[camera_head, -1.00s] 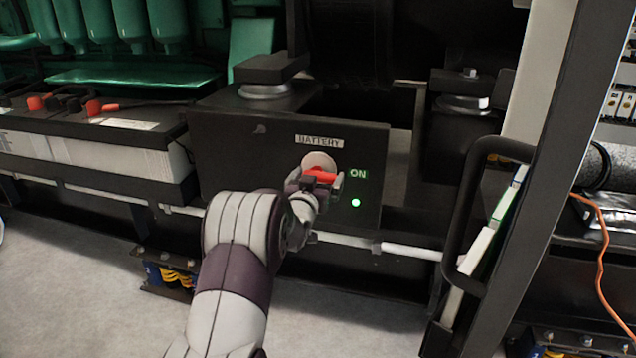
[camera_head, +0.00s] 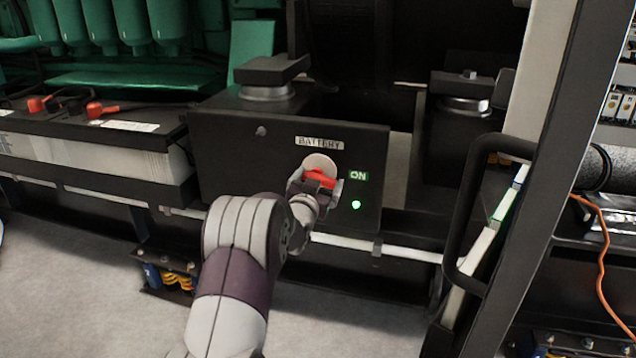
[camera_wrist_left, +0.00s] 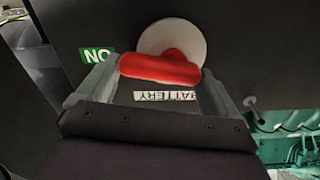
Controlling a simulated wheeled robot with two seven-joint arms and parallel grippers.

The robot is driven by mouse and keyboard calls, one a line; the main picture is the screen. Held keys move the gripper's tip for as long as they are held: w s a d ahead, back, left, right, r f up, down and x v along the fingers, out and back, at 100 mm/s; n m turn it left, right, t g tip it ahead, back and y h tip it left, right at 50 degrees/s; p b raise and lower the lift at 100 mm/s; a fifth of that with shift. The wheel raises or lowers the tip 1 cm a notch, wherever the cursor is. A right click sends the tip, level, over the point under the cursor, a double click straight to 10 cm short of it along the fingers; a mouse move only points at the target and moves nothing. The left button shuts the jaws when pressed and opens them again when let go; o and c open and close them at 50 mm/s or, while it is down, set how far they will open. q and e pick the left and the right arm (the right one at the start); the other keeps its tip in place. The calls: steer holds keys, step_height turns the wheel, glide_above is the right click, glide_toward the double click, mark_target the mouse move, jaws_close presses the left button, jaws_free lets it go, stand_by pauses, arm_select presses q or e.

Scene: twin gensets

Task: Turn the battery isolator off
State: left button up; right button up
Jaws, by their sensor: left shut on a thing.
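The battery isolator has a red handle (camera_head: 321,178) on a pale round disc (camera_head: 319,161), set in a dark panel (camera_head: 230,150) under a BATTERY label (camera_head: 319,143). A green ON label (camera_head: 358,175) and a lit green lamp (camera_head: 356,204) are to its right. My left gripper (camera_head: 318,184) is shut on the red handle. In the left wrist view the red handle (camera_wrist_left: 160,68) lies between the two fingers, in front of the disc (camera_wrist_left: 172,42); the handle looks slightly tilted. My right gripper is not in view.
A battery (camera_head: 90,150) with red terminal caps stands left of the panel. A black grab handle (camera_head: 468,210) and upright frame post (camera_head: 560,150) stand to the right. An orange cable (camera_head: 601,265) hangs at far right. Bare floor (camera_head: 70,290) is at lower left.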

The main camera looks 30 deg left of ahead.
arm_select(q)
steer(key=shift+a+f+m+b, duration=0.2)
steer(key=shift+m+b, duration=0.8)
steer(key=shift+m, duration=1.55)
steer(key=shift+a+f+m+b, duration=0.2)
steer(key=shift+m+b, duration=0.8)
steer(key=shift+m, duration=1.6)
steer(key=shift+a+f+m+b, duration=0.1)
steer(key=shift+f+m+b, duration=0.2)
steer(key=shift+m+b, duration=1.5)
steer(key=shift+s+m+p, duration=0.1)
steer(key=shift+m+p, duration=0.65)
steer(key=shift+m, duration=0.3)
steer(key=shift+r, duration=0.1)
steer(key=o, duration=0.7)
